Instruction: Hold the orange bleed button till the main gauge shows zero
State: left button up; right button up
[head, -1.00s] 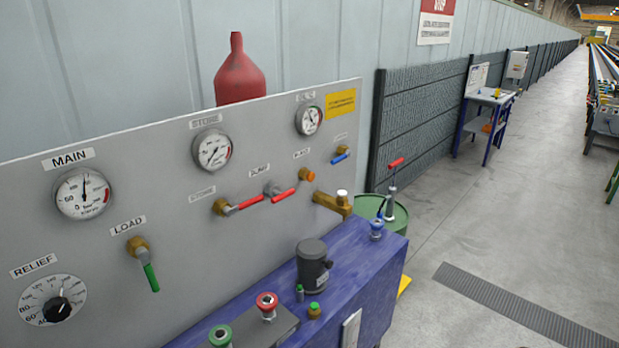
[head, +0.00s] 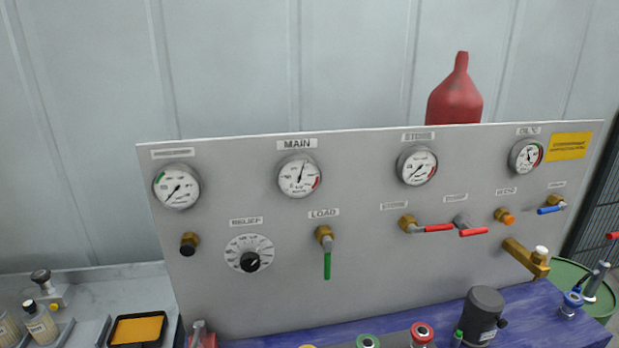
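The orange bleed button (head: 505,217) sits on the right part of the grey panel (head: 350,300), under a small label. Nothing touches it. The main gauge (head: 299,176) is at the upper middle of the panel, under the MAIN label (head: 297,144). Its needle points up and slightly right, well away from the low end of the scale; the exact figure is too small to read. Neither of my grippers is in view.
A store gauge (head: 417,166), a green-handled load valve (head: 326,258), red-handled valves (head: 438,228) and a relief dial (head: 249,254) share the panel. A brass spout (head: 527,258) juts out at right. A dark motor (head: 483,314) stands on the blue bench below.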

aim_at(509, 219)
jog(key=l, duration=0.6)
jog(key=k+l+u, duration=0.15)
jog(key=l, duration=1)
jog(key=l+u, duration=0.1)
jog(key=l, duration=0.5)
jog(key=k, duration=0.05)
